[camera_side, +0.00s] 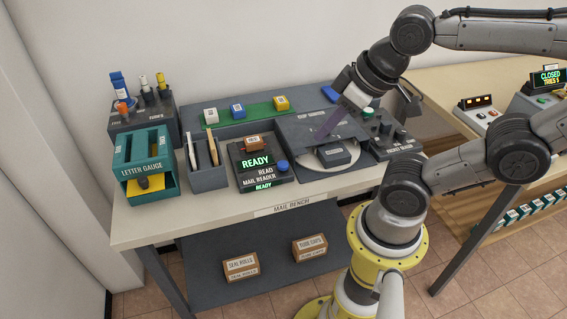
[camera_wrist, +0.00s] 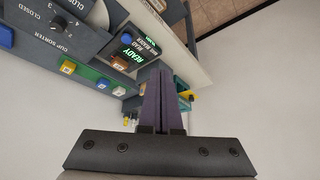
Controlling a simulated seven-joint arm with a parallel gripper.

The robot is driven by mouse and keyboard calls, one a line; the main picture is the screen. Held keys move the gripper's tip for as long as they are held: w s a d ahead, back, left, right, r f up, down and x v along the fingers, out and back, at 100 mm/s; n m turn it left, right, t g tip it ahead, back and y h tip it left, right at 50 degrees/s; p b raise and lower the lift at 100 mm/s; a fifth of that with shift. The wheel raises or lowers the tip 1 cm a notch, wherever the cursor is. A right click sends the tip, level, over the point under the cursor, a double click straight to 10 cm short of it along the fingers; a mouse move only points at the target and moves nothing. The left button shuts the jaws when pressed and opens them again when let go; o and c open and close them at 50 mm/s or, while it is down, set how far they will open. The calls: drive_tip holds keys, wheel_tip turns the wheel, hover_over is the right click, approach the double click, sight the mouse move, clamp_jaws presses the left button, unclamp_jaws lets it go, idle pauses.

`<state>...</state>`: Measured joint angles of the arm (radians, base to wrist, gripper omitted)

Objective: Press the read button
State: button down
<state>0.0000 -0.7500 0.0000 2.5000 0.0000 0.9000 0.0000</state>
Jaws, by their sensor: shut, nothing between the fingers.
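The mail reader (camera_side: 262,182) is a dark box on the mail bench with green READY displays and a READ label. Its round blue read button (camera_side: 283,166) sits at the reader's right side. In the wrist view the reader (camera_wrist: 136,47) and the blue button (camera_wrist: 127,38) lie beyond and left of my fingers. My gripper (camera_side: 320,136) has purple fingers, shut and empty. It is up and to the right of the button in the side view, apart from it, over the cup sorter area. The closed fingers also show in the wrist view (camera_wrist: 159,75).
The cup sorter (camera_side: 325,142) with a dark block on its round plate is right of the reader. A small orange-brown item (camera_side: 254,143) stands on the reader. Envelope slots (camera_side: 209,178) and the green letter gauge (camera_side: 148,165) stand left. Coloured blocks sit on a green strip (camera_side: 260,108) behind.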

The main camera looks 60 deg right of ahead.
drive_tip(key=w+a+m+y, duration=0.3)
drive_tip(key=w+a+m, duration=0.1)
drive_tip(key=a, duration=0.1)
drive_tip(key=m+t+y, duration=0.1)
drive_tip(key=m+t, duration=0.2)
drive_tip(key=m, duration=1.5)
hover_over(287, 163)
wheel_tip(287, 163, down, 10)
drive_tip(key=shift+s+r, duration=0.1)
drive_tip(key=shift+f, duration=4.4)
